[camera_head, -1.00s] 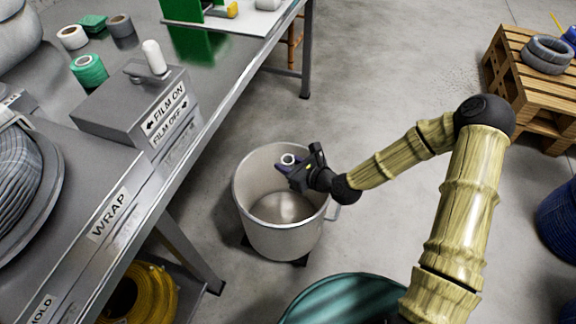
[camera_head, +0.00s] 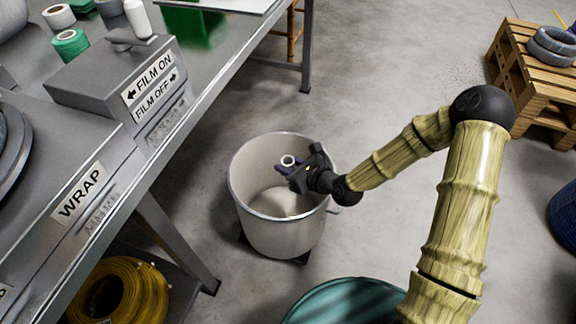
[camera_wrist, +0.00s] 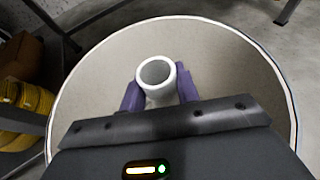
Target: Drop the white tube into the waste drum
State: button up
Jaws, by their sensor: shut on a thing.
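The white tube (camera_wrist: 157,78) is held upright between the purple fingers of my gripper (camera_wrist: 158,95) in the wrist view, with its open end toward the camera. The drum's rim (camera_wrist: 84,57) surrounds the tube in the wrist view. The visible part of the drum's inside looks empty.
A grey workbench (camera_head: 195,120) with a film switch box (camera_head: 110,85) runs along the left. A yellow coil (camera_head: 118,292) lies below it. A teal drum (camera_head: 345,302) stands at the bottom. A wooden pallet (camera_head: 528,85) is at the right. The floor between is clear.

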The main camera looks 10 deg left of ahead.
jog(key=o, duration=1)
jog(key=shift+o, duration=0.2)
jog(key=p+v, duration=1.2)
jog(key=v, duration=0.5)
jog(key=shift+s+d+p, duration=0.15)
jog(key=shift+s+p, duration=0.05)
jog(key=shift+p, duration=0.15)
